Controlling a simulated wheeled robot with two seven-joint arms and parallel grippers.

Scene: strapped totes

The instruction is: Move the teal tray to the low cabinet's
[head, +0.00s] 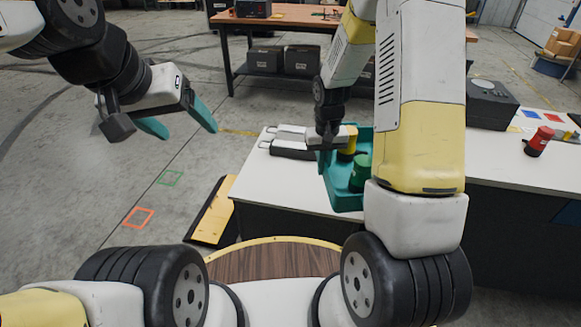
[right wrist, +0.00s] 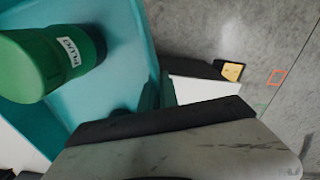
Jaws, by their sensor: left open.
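The teal tray (head: 346,201) is at the front edge of the white-topped counter (head: 285,184); I cannot tell whether it rests there or is raised. It holds a green canister (head: 360,175) and a yellow item (head: 347,156). The right wrist view shows the tray (right wrist: 118,62) and the green canister (right wrist: 55,62) with a white label. My right gripper (head: 328,150) is at the tray's left wall; its fingertips are mostly hidden, so its closure is unclear. My left gripper (head: 180,122) is open and empty over the floor, left of the counter and apart from the tray.
Grey-and-white cases (head: 290,148) lie left of the tray. A red canister (head: 539,141) and dark box (head: 490,104) stand on the right. A yellow-and-black board (head: 212,213) is on the floor. A wooden-topped workbench (head: 290,17) stands behind.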

